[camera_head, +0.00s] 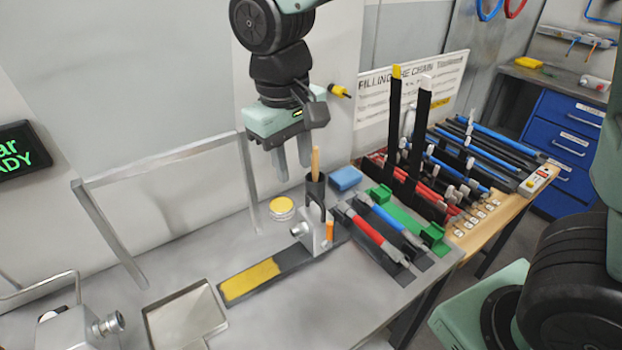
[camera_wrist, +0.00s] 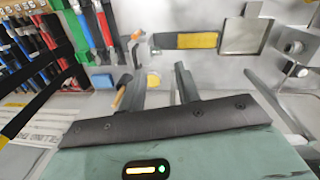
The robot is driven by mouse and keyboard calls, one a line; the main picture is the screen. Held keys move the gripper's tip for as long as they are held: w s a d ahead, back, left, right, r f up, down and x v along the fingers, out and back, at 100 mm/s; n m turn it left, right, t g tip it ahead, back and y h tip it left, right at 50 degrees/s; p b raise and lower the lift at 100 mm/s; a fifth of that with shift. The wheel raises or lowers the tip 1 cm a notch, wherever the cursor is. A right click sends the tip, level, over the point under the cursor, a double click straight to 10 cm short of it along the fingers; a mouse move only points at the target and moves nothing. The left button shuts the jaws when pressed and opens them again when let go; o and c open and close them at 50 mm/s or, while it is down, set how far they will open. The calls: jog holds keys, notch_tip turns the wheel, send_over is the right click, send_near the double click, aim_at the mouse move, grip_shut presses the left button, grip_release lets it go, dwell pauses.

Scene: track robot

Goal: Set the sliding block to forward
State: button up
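The sliding block (camera_head: 312,236) is a silver-grey block with a round knob and an orange tab. It sits at the far right end of a dark track (camera_head: 293,258) whose left part is a yellow strip (camera_head: 250,280). In the wrist view the block (camera_wrist: 139,48) is at upper centre, beside the yellow strip (camera_wrist: 198,40). My gripper (camera_head: 293,168) is above the table, behind and above the block, fingers pointing down. Its fingers are apart with nothing held, and they also show in the wrist view (camera_wrist: 158,72). No readable direction label shows on the track.
A black holder (camera_head: 316,190) with a wooden-handled tool stands close behind the block. A yellow round tin (camera_head: 282,208) and a blue sponge (camera_head: 345,178) lie nearby. Red and blue rods in a green rack (camera_head: 404,218) are right. A metal tray (camera_head: 185,318) is front left.

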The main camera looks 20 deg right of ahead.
jog(key=m+h+p, duration=0.1)
jog(key=m, duration=0.1)
send_near(313, 196)
jog(key=f+p, duration=0.1)
jog(key=f, duration=0.1)
jog(key=d+f+p, duration=0.1)
jog(key=f, duration=0.2)
jog(key=f+p, duration=0.1)
jog(key=f, duration=0.1)
jog(key=shift+d+f+p, duration=0.2)
jog(key=shift+f+p, duration=0.15)
